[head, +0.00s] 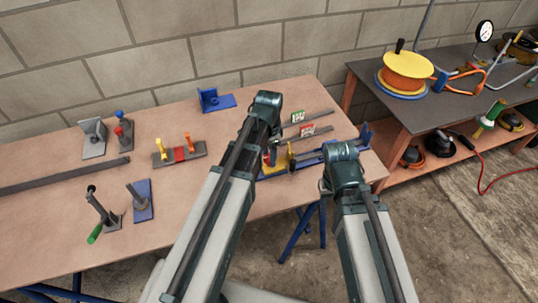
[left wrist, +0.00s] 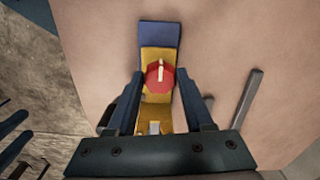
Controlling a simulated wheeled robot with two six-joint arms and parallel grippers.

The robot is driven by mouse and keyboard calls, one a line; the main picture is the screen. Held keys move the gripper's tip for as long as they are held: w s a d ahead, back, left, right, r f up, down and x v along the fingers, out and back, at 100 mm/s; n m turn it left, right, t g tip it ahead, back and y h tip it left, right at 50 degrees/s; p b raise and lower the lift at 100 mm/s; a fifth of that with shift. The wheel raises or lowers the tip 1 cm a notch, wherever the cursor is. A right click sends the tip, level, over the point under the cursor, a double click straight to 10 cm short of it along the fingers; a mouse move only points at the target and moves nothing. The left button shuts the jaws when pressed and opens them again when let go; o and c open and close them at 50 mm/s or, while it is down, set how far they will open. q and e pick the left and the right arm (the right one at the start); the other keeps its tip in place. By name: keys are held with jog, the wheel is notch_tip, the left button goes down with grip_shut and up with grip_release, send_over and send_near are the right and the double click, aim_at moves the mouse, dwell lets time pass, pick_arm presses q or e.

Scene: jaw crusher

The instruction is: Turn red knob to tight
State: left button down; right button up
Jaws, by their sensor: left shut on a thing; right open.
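The red knob (left wrist: 159,76) sits on a yellow block (left wrist: 157,111) on a blue base (left wrist: 159,34) in the left wrist view. Its pale pointer line points up in that picture. My left gripper (left wrist: 160,72) has a finger on each side of the knob and is shut on it. In the head view my left gripper (head: 272,150) is over the yellow part (head: 279,160) at the table's right side, and its arm hides part of it. My right gripper (head: 326,158) is open, to the right of it; its fingertips are hard to make out.
A green label (head: 298,117) and a red label (head: 307,131) lie behind the yellow part. A second table (head: 418,112) with an orange reel stands right.

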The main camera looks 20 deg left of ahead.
pick_arm(q)
jog(key=shift+c, duration=1.4)
grip_release()
jog(key=shift+r, duration=0.15)
notch_tip(320, 180, up, 14)
jog(key=p, duration=1.3)
jog(key=shift+f+p, duration=0.25)
jog(key=shift+p, duration=0.15)
jog(key=s+d+n+y, duration=0.1)
jog(key=s+d+n, duration=0.4)
jog(key=s+d, duration=0.5)
jog(key=s, duration=0.4)
jog(key=shift+d+n, duration=0.2)
jog(key=shift+n, duration=0.2)
